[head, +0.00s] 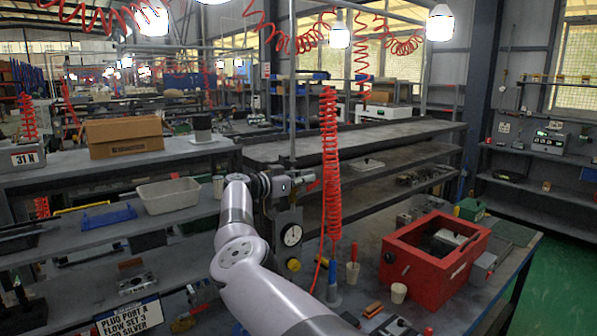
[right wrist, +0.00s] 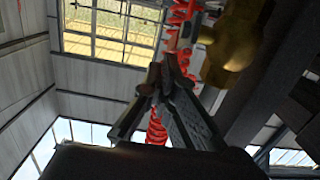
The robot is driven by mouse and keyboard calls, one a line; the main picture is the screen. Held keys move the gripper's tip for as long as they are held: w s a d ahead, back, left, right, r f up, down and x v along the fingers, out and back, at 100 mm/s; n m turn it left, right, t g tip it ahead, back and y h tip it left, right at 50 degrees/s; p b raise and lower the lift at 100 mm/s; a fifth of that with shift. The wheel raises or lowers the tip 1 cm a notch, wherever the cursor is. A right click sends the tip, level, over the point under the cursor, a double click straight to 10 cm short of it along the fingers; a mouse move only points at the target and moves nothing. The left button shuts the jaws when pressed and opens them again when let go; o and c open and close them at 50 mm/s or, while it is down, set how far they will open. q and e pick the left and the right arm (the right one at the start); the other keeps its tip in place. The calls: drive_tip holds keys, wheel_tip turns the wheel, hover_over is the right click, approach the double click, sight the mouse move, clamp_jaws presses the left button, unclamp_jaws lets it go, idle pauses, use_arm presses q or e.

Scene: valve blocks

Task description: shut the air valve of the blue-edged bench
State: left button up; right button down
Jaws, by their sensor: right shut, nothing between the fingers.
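My right gripper (head: 290,186) is at the upright pipe in the middle of the head view, above a round white-faced gauge (head: 291,235). Its fingers are together and empty in the right wrist view (right wrist: 163,80). A small red piece (head: 313,184), perhaps the valve's handle, shows just right of the fingertips. A brass-coloured body (right wrist: 230,45), perhaps part of the valve, is close by at upper right in the wrist view. Contact and the handle's angle cannot be made out. The bench (head: 517,243) with a thin bluish edge is at lower right. My left gripper is out of view.
A red coiled hose (head: 331,160) hangs just right of the gripper. A grey bin (head: 168,196) and a cardboard box (head: 124,136) stand on shelving at left.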

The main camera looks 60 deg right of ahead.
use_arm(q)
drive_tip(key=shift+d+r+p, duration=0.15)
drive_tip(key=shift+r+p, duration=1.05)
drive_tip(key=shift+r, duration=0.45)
use_arm(e)
drive_tip(key=shift+s+d+f+y, duration=0.1)
drive_tip(key=shift+d+f+y, duration=0.2)
drive_tip(key=shift+d+y, duration=0.25)
drive_tip(key=shift+s+d+f+y, duration=0.1)
drive_tip(key=shift+d+f+y, duration=0.25)
drive_tip(key=shift+y, duration=0.3)
